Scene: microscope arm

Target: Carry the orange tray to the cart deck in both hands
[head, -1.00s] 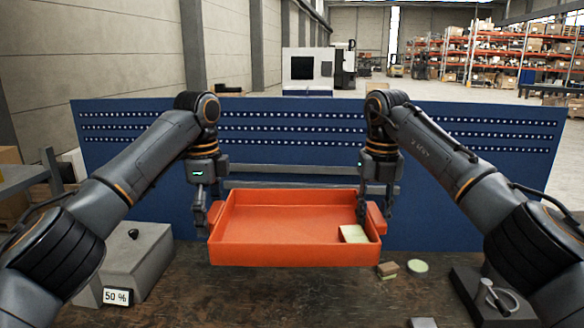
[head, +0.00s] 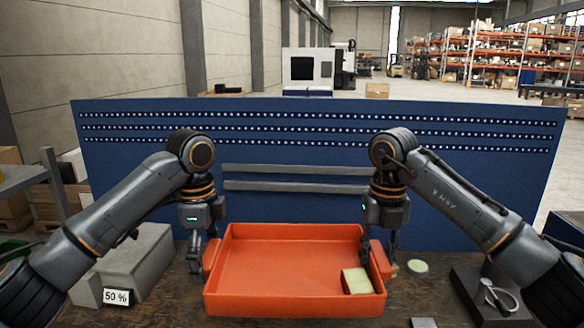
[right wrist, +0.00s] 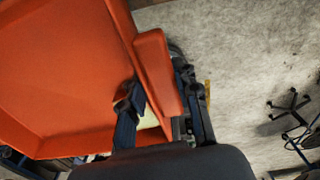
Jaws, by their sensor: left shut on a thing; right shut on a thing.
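The orange tray (head: 290,302) is in the middle of the head view, roughly level, between my two arms. A pale yellow block (head: 356,281) lies in its front right corner. My left gripper (head: 211,256) is shut on the tray's left handle; its fingertips are partly hidden. My right gripper (head: 379,254) is shut on the right handle. In the right wrist view, the fingers of my right gripper (right wrist: 160,93) straddle the orange handle beside the tray wall (right wrist: 120,20). The gap between tray and bench is hidden. I cannot identify a cart deck.
A dark worktop (head: 250,322) lies below. A grey box (head: 140,262) and a "50 %" sign (head: 116,297) stand left. A round pale disc (head: 417,266) and a dark plate with a metal part (head: 487,292) lie right. A blue perforated panel (head: 300,140) stands behind.

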